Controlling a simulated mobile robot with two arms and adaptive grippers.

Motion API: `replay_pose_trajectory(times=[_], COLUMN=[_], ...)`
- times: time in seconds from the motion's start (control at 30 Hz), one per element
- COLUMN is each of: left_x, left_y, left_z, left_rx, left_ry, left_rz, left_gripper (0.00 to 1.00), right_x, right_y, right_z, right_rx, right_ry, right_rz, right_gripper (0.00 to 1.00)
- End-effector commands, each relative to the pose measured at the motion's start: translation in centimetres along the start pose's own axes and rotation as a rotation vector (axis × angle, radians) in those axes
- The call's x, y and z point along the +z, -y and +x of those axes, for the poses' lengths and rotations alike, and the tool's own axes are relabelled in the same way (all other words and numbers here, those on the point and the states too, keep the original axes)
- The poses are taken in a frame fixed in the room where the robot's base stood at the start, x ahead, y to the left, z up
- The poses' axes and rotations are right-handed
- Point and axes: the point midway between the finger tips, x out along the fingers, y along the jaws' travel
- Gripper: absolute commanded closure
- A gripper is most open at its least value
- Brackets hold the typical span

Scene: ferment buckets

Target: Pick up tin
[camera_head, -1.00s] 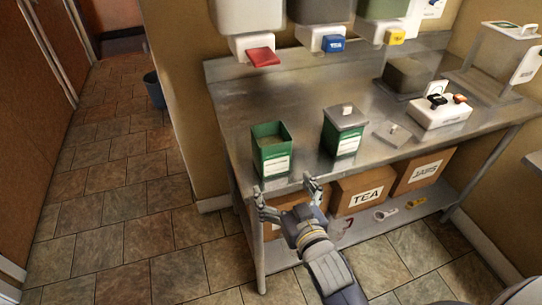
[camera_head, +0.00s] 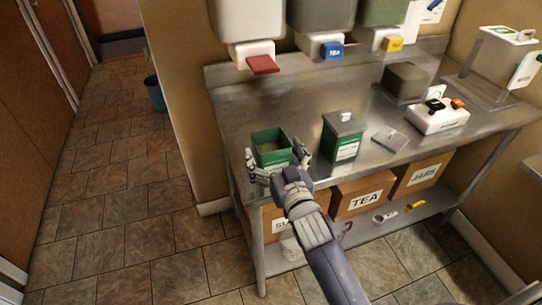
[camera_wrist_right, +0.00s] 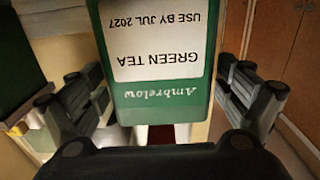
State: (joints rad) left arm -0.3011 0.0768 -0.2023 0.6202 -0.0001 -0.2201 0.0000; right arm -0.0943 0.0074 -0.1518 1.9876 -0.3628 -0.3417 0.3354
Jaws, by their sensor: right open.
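A green open-topped tin (camera_head: 271,140) stands upright near the left front of the metal bench. In the right wrist view its green wall and white label (camera_wrist_right: 155,45) fill the middle, reading "GREEN TEA" upside down. My right gripper (camera_head: 275,158) is open at the near side of this tin, one finger to each side. In the wrist view my right gripper (camera_wrist_right: 163,95) shows gaps between both fingers and the tin. A second green tin (camera_head: 343,145), with a grey knobbed lid, stands to the right. My left gripper is out of view.
A flat lid (camera_head: 391,139) and a white device (camera_head: 438,117) lie farther right on the bench (camera_head: 232,98). Dispensers with red (camera_head: 262,65), blue (camera_head: 333,50) and yellow (camera_head: 392,45) taps hang above. Boxes (camera_head: 363,196) stand on the shelf below.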

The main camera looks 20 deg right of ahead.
Motion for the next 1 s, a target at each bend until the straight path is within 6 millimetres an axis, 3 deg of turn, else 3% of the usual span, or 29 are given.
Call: replay_pose_trajectory(times=[0.13, 0.4, 0.67, 1.0], left_x=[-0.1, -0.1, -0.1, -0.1], left_y=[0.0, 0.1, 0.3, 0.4], left_z=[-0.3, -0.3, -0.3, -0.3], left_rx=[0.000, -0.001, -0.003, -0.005], left_ry=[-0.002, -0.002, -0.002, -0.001], left_rz=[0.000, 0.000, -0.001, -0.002], left_gripper=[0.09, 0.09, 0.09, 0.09], right_x=[-0.1, 0.1, 0.1, -0.1], right_y=[0.0, 0.0, 0.1, 0.1], right_z=[1.5, 1.8, 1.7, 1.7], right_rx=[0.000, 0.000, 0.000, -0.001], right_ry=[-0.001, 0.001, 0.001, -0.002], right_rz=[0.001, 0.001, 0.001, 0.001], right_gripper=[0.06, 0.06, 0.61, 0.61])
